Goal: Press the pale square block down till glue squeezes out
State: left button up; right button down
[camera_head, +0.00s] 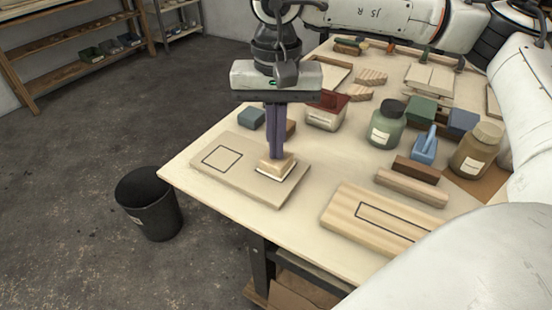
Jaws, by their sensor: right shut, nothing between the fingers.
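The pale square block (271,168) sits on the right part of a flat light board (236,177) near the table's front left corner. A thin whitish line shows along the block's lower edge; I cannot tell for sure whether it is glue. My right gripper (276,155) points straight down, fingers shut and empty, with the tips at the top of the block. They look to be touching it. The board's left part bears a drawn dark square outline (222,157). My left gripper is not in view.
Behind the gripper are a teal block (251,118) and a red-topped container (326,112). Jars (387,124), (476,150) and wooden strips (411,186) stand to the right. A larger outlined board (372,221) lies front right. A black bin (148,203) stands on the floor.

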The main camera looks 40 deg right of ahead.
jog(key=shift+s+f, duration=0.1)
jog(key=shift+f, duration=0.1)
notch_tip(320, 180, up, 7)
jog(key=p, duration=0.4)
jog(key=shift+p, duration=0.3)
jog(key=shift+r, duration=0.1)
dwell(0.6)
